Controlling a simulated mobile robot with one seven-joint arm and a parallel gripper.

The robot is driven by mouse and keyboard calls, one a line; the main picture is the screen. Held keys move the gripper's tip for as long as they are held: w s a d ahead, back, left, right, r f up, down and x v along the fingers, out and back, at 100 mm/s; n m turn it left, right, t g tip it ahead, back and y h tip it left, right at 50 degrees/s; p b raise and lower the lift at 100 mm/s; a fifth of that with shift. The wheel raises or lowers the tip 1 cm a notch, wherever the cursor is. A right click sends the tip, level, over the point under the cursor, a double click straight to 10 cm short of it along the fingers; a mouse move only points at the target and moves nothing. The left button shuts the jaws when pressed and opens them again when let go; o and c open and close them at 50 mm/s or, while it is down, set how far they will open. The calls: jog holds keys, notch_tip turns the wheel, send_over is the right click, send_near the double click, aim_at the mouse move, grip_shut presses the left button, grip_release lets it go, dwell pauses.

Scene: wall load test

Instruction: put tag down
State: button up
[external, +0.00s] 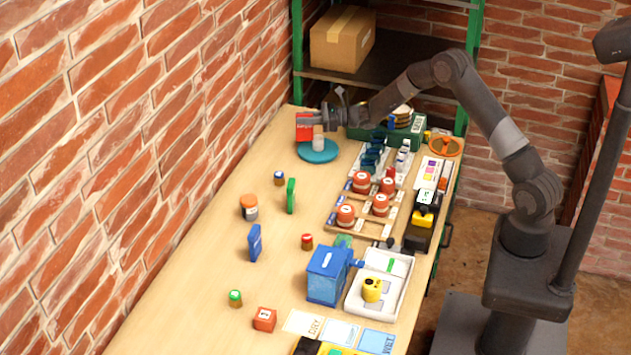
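My gripper (308,119) is at the far end of the table, above and slightly left of a round teal plate (319,154). It appears shut on a flat red piece, which I take to be the tag (304,132). The red piece shows above and below the fingers, and they hide part of it. A small white cylinder (319,142) stands on the teal plate just beside the red piece. Whether the red piece touches the cylinder or the plate cannot be told from this view.
The brick wall runs close along the table's left side. A green case (405,132) and a shelf with a cardboard box (342,40) stand behind. Red-topped jars (346,214), bottles and a blue box (326,275) crowd the right side. The table's left middle (200,260) is mostly clear.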

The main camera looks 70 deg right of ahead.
jog(key=o, duration=0.4)
jog(key=shift+o, duration=0.2)
jog(key=shift+r, duration=0.1)
jog(key=shift+r, duration=0.2)
jog(key=v, duration=1.2)
jog(key=s+a+r+n+g+y, duration=0.1)
jog(key=s+a+r+n+g, duration=0.35)
jog(key=a, duration=0.35)
jog(key=s+a+r+n+g+y, duration=0.1)
jog(key=s+a+r+n+g, duration=0.25)
jog(key=s+a+n, duration=0.4)
jog(key=s+a+r+n+g+y, duration=0.1)
jog(key=s+a+r+n+g, duration=0.3)
jog(key=a, duration=0.6)
jog(key=s+r+n+h, duration=0.2)
jog(key=s+n+h, duration=0.3)
jog(key=s, duration=0.7)
jog(key=s+r+n+t+h, duration=0.1)
jog(key=s+n+h, duration=0.3)
jog(key=s+n, duration=0.6)
jog(key=shift+s+r+h, duration=0.4)
jog(key=shift+s+r, duration=0.35)
jog(key=shift+s, duration=0.45)
